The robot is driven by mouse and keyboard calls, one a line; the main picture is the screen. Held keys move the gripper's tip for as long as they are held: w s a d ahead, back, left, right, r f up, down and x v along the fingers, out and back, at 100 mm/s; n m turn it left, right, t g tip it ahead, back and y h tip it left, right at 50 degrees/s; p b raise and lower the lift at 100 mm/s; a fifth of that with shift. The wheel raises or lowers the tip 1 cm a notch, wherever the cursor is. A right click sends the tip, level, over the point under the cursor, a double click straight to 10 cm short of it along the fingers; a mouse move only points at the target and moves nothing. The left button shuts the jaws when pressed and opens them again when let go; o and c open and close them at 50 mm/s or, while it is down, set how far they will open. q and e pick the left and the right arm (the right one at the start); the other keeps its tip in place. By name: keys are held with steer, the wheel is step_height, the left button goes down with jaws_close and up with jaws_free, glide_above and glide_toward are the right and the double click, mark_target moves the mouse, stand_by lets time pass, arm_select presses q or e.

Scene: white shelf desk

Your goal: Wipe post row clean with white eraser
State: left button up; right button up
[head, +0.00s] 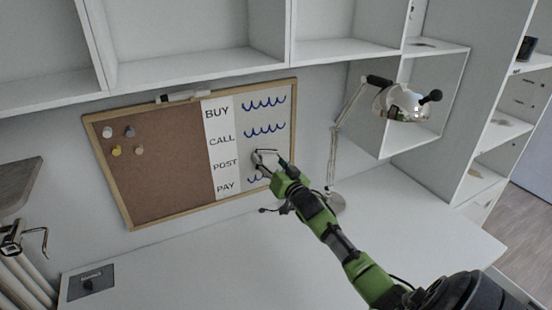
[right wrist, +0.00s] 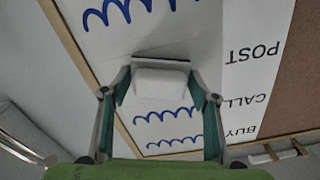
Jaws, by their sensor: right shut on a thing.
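The whiteboard part of the framed board (head: 225,145) lists BUY, CALL, POST and PAY. Blue wavy marks show in the BUY row (head: 263,103) and the CALL row (head: 264,130). Part of the PAY row mark (head: 256,180) shows beside my right gripper (head: 270,164). That gripper is shut on the white eraser (right wrist: 160,82), at the board over the POST row. No blue shows around the eraser there, but it and the fingers hide part of the row. Whether the eraser touches the board is hard to tell. My left gripper is out of view.
A cork panel (head: 160,160) with several pins fills the board's left half. A white object (head: 185,96) sits on the top frame. A desk lamp (head: 336,150) stands right of the board, close to my right arm. The desk (head: 220,260) below is mostly clear.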

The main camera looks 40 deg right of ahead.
steer(key=shift+w+a+r+p, duration=0.15)
steer(key=shift+w+a, duration=0.1)
steer(key=shift+a, duration=0.5)
steer(key=shift+w+a+f+p, duration=0.15)
steer(key=shift+w+a, duration=0.1)
steer(key=shift+a, duration=0.5)
steer(key=shift+w+a+r+p, duration=0.15)
steer(key=shift+w+a, duration=0.25)
steer(key=shift+a, duration=0.9)
steer(key=shift+w+a+f+p, duration=0.15)
steer(key=shift+w+a, duration=0.25)
steer(key=shift+a, duration=0.9)
steer(key=shift+r, duration=0.1)
steer(key=shift+s+a+p, duration=0.15)
steer(key=shift+s+p, duration=0.4)
steer(key=shift+p, duration=0.1)
steer(key=p, duration=0.3)
glide_toward(240, 161)
steer(key=shift+w, duration=0.3)
steer(key=shift+s, duration=0.1)
